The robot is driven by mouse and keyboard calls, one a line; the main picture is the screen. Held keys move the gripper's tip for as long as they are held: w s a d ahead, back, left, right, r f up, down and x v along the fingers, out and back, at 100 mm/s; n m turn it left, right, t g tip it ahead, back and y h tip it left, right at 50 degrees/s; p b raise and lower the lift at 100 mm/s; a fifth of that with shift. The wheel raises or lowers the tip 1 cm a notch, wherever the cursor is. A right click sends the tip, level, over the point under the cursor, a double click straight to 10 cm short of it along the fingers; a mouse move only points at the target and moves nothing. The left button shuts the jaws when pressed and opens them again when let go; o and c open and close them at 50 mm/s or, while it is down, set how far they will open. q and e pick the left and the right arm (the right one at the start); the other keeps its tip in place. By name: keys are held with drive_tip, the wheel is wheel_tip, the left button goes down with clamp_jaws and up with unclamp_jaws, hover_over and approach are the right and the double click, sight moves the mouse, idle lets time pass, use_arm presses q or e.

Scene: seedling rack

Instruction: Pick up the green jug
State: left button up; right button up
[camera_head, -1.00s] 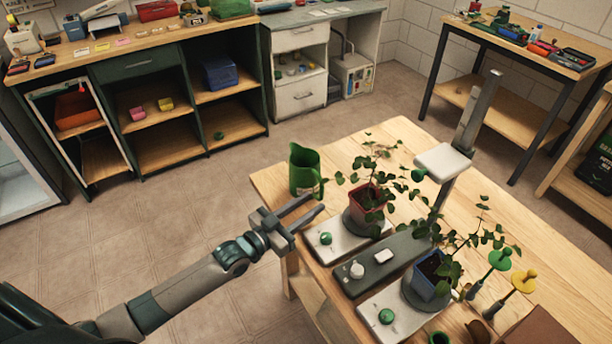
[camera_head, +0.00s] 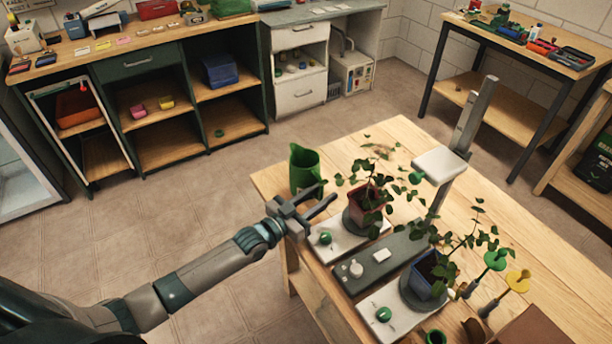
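The green jug (camera_head: 304,170) stands upright at the far left corner of the wooden table (camera_head: 408,150), its handle on the right side. My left gripper (camera_head: 328,201) is just in front of the jug, at the table's left edge. Its two fingers are spread apart with nothing between them. One finger overlaps the lower part of the jug in the picture; I cannot tell whether they touch. My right gripper is not in view.
A plant in a red pot (camera_head: 366,205) stands close to the right of the jug. A blue pot (camera_head: 427,277) stands nearer, with a grey control panel (camera_head: 378,262) between. A lamp post (camera_head: 473,115) rises behind. Table space behind the jug is clear.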

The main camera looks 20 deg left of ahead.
use_arm(q)
clamp_jaws()
drive_tip(key=shift+r, duration=0.25)
idle(0.3)
drive_tip(key=shift+r+b, duration=0.55)
drive_tip(key=shift+r, duration=4.15)
